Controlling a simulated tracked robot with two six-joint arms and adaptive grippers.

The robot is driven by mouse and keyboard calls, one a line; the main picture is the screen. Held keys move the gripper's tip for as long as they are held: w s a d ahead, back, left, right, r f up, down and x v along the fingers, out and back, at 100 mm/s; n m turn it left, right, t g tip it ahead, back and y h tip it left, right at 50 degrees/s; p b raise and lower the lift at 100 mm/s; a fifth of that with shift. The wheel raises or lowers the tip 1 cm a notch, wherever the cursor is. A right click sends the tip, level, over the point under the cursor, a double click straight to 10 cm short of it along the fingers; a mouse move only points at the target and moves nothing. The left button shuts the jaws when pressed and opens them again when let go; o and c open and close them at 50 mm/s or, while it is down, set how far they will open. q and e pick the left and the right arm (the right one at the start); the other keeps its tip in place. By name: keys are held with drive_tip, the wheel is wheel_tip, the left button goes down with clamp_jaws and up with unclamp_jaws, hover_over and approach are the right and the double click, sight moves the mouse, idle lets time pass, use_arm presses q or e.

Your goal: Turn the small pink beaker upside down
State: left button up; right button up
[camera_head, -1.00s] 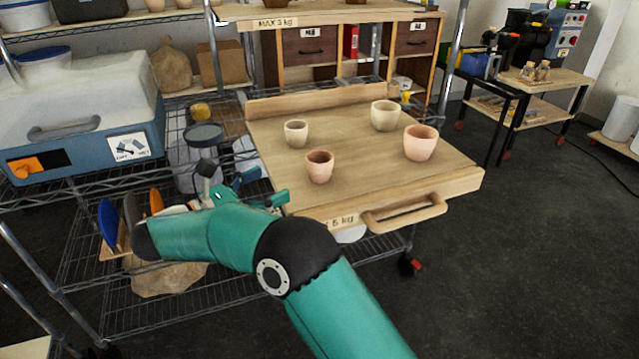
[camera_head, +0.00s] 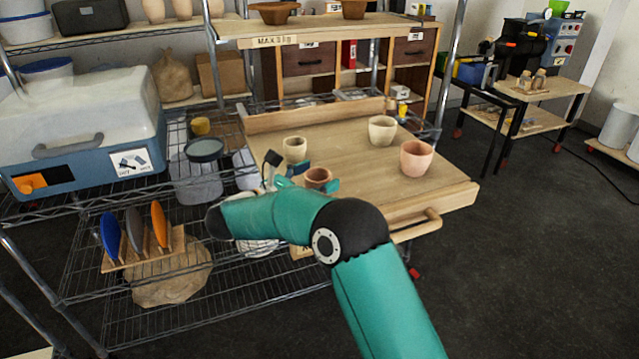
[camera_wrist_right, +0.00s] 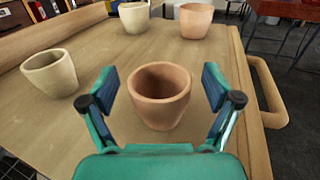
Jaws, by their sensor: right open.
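The small pink beaker (camera_head: 319,175) stands upright, mouth up, on the wooden pull-out tray (camera_head: 350,165); my right arm hides its lower part in the head view. In the right wrist view the beaker (camera_wrist_right: 160,98) sits between the two fingers of my right gripper (camera_wrist_right: 160,86). The gripper is open, with a gap on each side of the beaker. In the head view the right gripper (camera_head: 315,178) shows partly, with a teal finger on either side of the beaker. My left gripper is not in view.
A small cream beaker (camera_head: 294,149), a larger cream beaker (camera_head: 382,130) and a larger pink beaker (camera_head: 416,158) stand upright on the tray. The tray has a raised back board and a wooden front handle (camera_head: 415,227). The tray's middle is clear.

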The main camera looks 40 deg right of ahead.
drive_tip(key=c, duration=1.3)
drive_tip(key=shift+c, duration=0.2)
